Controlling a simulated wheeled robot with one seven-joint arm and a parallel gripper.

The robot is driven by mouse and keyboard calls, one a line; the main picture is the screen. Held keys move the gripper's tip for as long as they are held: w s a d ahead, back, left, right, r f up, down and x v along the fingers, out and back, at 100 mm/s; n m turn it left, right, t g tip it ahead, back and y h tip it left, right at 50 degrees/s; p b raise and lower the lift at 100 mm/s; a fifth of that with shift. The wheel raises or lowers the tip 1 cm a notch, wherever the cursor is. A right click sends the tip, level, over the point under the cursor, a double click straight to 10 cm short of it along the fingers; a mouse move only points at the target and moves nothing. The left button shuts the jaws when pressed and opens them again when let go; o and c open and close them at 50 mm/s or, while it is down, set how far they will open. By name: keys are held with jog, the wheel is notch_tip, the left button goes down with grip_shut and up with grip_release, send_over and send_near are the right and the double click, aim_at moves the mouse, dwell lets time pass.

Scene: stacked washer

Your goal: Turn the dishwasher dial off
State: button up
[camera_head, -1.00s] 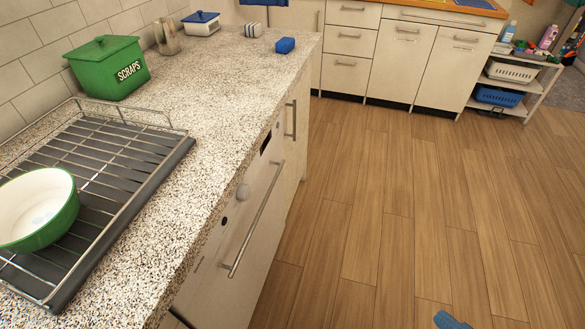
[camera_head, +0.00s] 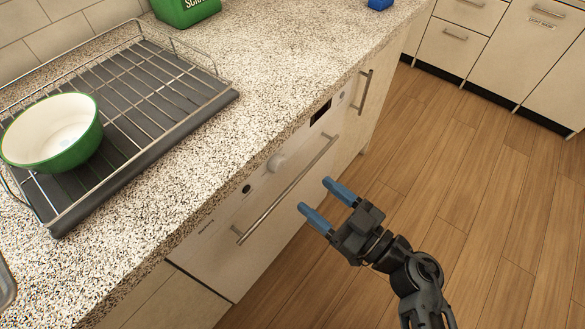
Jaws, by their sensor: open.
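The dishwasher (camera_head: 225,262) is a white front under the speckled counter. Its dial (camera_head: 275,162) is a pale round knob on the panel just below the counter edge, above the bar handle (camera_head: 290,188). A small dark round button (camera_head: 246,188) sits left of the dial and a dark display (camera_head: 320,112) sits to its right. The dial's exact setting is too small to read. My gripper (camera_head: 313,196) has two blue fingers spread apart and empty. It is in front of the dishwasher, to the right of and below the dial in the picture, and appears clear of it.
The granite counter (camera_head: 270,85) overhangs the panel. On it are a drying rack (camera_head: 165,130) with a green bowl (camera_head: 52,132), a green scraps bin (camera_head: 185,10) and a blue object (camera_head: 380,4). Wooden floor (camera_head: 440,160) is open to the right, with cabinets (camera_head: 530,45) beyond.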

aim_at(281, 167)
jog(key=shift+n+g, duration=0.3)
jog(key=shift+g, duration=0.5)
jog(key=x, duration=0.6)
jog(key=w+d+x, duration=0.1)
jog(key=x, duration=0.3)
jog(key=shift+w+a+f+b, duration=0.1)
jog(key=shift+f+b, duration=0.3)
jog(key=c, duration=1)
jog(key=shift+c, duration=0.2)
